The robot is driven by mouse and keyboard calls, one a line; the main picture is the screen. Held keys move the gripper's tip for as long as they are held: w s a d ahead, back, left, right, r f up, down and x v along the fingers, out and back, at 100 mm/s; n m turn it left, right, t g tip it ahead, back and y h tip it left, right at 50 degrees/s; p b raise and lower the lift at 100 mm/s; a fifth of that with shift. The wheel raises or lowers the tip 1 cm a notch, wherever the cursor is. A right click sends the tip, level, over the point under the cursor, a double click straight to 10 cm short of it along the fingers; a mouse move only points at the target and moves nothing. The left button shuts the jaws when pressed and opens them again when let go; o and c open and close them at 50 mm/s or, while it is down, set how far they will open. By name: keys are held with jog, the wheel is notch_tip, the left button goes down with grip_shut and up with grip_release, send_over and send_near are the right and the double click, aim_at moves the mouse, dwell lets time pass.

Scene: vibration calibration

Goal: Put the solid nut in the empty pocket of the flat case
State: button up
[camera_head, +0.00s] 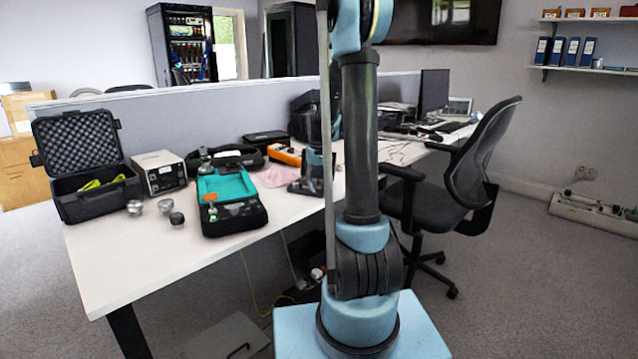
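Three small round metallic pieces stand on the table near its left front: a left one (135,207), a middle one (165,206) and a darker right one (177,219). They are too small to tell which, if any, is the solid nut. To their right lies a low teal-and-black case (262,216), probably the flat case.
An open black foam-lined case (90,208) with yellow-green items and a white box instrument (160,172) stand at left on the white table (160,255). Black cases, an orange device (285,155) and a pink cloth (272,176) are behind. An office chair (475,160) is at right.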

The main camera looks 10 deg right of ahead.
aim_at(318, 187)
jog(key=shift+o, duration=0.3)
jog(key=shift+w+f, duration=0.5)
jog(key=shift+w, duration=0.15)
jog(key=shift+o, duration=0.5)
jog(key=shift+w+f, duration=0.15)
jog(key=shift+w, duration=0.05)
jog(key=r, duration=1.3)
jog(key=shift+s+r, duration=0.1)
jog(key=shift+s, duration=0.3)
jog(key=shift+c, duration=0.8)
jog(key=s, duration=1.1)
jog(key=s+f+t, duration=0.1)
jog(key=s+f, duration=0.5)
jog(key=s, duration=0.5)
jog(key=s+f+t, duration=0.1)
jog(key=s+f, duration=0.6)
jog(key=s, duration=0.5)
jog(key=shift+s+m, duration=0.3)
